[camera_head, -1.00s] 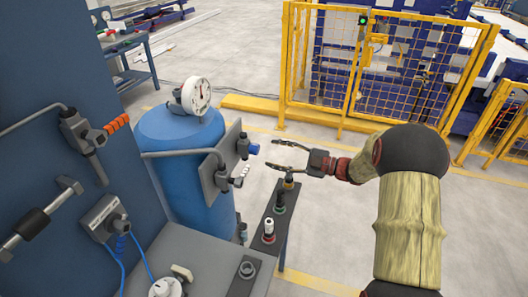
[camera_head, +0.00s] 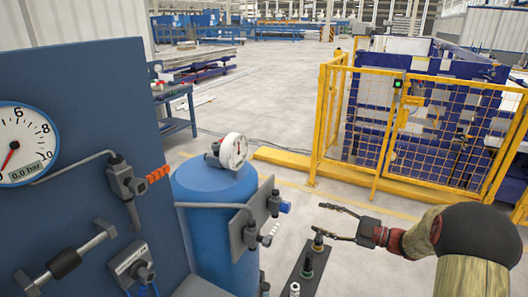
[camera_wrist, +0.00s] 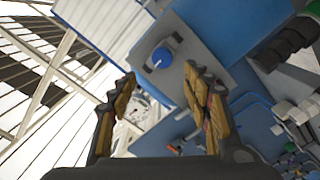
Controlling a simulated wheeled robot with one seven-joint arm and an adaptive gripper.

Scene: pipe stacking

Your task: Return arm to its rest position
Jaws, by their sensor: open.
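My gripper (camera_head: 335,222) is open in the head view, with its two fingers spread and pointing left. It is in the air just above and beside the narrow dark stand (camera_head: 303,270) that carries several small fittings. The nearest fitting (camera_head: 318,240) has a brass-coloured top and appears just below the lower finger; I cannot tell whether they touch. In the wrist view both fingers (camera_wrist: 165,100) are apart with nothing held between them. My arm reaches in from the right edge, bent at a dark round joint.
A blue tank (camera_head: 215,215) with a round gauge (camera_head: 233,151) stands left of the gripper. A grey valve plate (camera_head: 252,222) stands beside it. A blue panel (camera_head: 70,100) fills the left. A yellow safety fence (camera_head: 420,130) is behind the arm. Open floor (camera_head: 270,100) lies beyond.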

